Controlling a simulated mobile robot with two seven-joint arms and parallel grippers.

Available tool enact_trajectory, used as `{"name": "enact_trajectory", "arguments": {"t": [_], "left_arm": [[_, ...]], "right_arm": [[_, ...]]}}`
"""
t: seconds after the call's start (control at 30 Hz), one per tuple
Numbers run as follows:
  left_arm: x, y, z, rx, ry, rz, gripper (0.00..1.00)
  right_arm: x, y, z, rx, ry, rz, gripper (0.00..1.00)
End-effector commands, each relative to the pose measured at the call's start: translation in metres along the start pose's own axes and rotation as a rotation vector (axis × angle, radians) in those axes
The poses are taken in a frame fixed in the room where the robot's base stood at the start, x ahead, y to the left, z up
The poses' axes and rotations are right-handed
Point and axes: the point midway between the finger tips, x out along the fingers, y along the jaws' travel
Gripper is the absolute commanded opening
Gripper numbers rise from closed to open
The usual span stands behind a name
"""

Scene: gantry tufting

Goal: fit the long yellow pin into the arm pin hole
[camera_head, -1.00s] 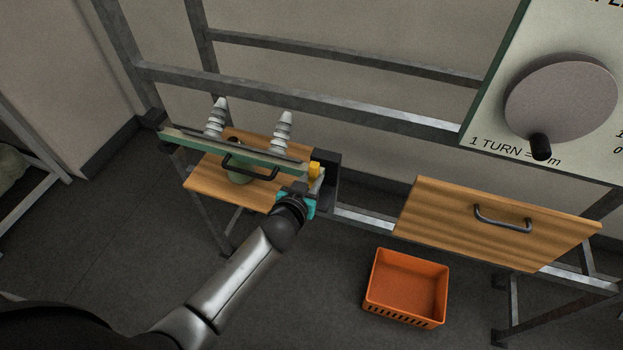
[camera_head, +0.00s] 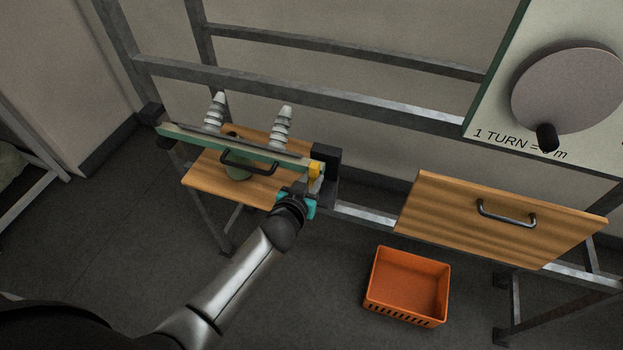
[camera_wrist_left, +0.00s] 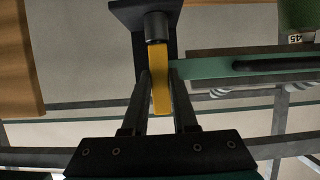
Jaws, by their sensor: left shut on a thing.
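My left gripper (camera_head: 308,188) is shut on the long yellow pin (camera_head: 315,168), at the right end of the green arm (camera_head: 222,146). In the left wrist view the pin (camera_wrist_left: 159,70) stands between the two fingers of the gripper (camera_wrist_left: 161,78). One end of it meets a dark grey cylinder (camera_wrist_left: 156,27) beside a black bracket (camera_wrist_left: 120,10). The bracket shows in the head view as a black block (camera_head: 326,165) just behind the pin. The arm pin hole itself is not visible, and I cannot tell whether the pin is in it. My right gripper is out of view.
An orange crate (camera_head: 408,284) sits on clear floor.

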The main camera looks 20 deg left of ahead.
Motion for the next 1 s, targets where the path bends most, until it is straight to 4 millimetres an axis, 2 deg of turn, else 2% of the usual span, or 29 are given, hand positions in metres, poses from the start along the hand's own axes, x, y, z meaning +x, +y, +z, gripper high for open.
{"name": "enact_trajectory", "arguments": {"t": [0.1,0.13,0.43,0.77,1.0], "left_arm": [[0.001,0.000,0.003,-0.001,0.000,0.000,0.00],[0.001,0.000,0.003,-0.001,0.000,0.000,0.27],[0.001,0.000,0.002,0.000,0.000,0.000,0.61],[-0.002,0.000,0.003,0.000,-0.001,0.000,0.61],[-0.028,-0.001,0.003,-0.001,-0.003,-0.001,0.61]], "right_arm": [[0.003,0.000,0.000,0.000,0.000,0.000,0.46],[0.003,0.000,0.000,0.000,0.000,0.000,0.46],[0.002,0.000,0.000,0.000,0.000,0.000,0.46],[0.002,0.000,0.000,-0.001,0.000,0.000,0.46],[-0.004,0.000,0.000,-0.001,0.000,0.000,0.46]]}}
